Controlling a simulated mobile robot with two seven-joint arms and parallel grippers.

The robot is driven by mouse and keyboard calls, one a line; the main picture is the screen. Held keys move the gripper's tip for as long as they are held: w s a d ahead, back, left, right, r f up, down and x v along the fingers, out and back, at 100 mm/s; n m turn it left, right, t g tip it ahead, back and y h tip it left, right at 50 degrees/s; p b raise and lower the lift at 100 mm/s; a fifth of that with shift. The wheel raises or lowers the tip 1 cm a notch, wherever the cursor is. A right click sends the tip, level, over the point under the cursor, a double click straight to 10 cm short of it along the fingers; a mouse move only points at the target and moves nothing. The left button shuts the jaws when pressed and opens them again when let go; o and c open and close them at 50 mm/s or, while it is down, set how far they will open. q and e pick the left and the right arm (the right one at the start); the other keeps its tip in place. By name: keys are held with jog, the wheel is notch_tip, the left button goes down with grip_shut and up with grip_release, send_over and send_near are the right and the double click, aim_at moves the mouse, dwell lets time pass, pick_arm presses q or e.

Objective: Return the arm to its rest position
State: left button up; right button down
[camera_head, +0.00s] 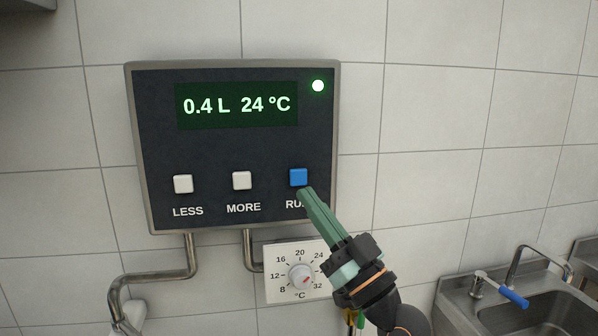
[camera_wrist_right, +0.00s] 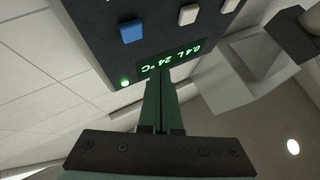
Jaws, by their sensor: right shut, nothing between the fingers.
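My right gripper (camera_head: 306,194) is shut and empty, with green fingers. In the head view its tips are just below the blue RUN button (camera_head: 298,177) and cover part of its label; I cannot tell whether they touch the panel. In the right wrist view the shut fingers (camera_wrist_right: 163,75) point at the dark control panel, and the blue button (camera_wrist_right: 133,31) is to their upper left. The panel (camera_head: 220,140) is on the wall, its display (camera_head: 237,105) reads 0.4 L 24 °C and a green lamp (camera_head: 318,86) is lit. My left gripper is not in view.
White LESS (camera_head: 183,184) and MORE (camera_head: 242,181) buttons are on the panel. A temperature dial (camera_head: 301,275) is below, beside my right wrist. Metal pipes (camera_head: 160,275) run below the panel.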

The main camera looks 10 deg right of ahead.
dwell(0.5)
jog(key=s+d+f+m+g+h, duration=0.1)
jog(key=s+f+m+g+h, duration=0.2)
jog(key=f, duration=1.3)
jog(key=s+d+f+m+g+h, duration=0.1)
jog(key=f+g+h, duration=0.25)
jog(key=f, duration=1.35)
jog(key=s+d+f+g+h, duration=0.1)
jog(key=s+f+g, duration=0.1)
jog(key=s+f, duration=0.4)
jog(key=s+d+f+g+h, duration=0.1)
jog(key=s+f+g+h, duration=0.1)
jog(key=s+f, duration=0.5)
jog(key=s+d+f+g+h, duration=0.1)
jog(key=s+f+g, duration=0.1)
jog(key=s+f, duration=0.5)
jog(key=shift+s+d+f, duration=0.15)
jog(key=shift+s+f, duration=0.05)
jog(key=shift+f, duration=0.85)
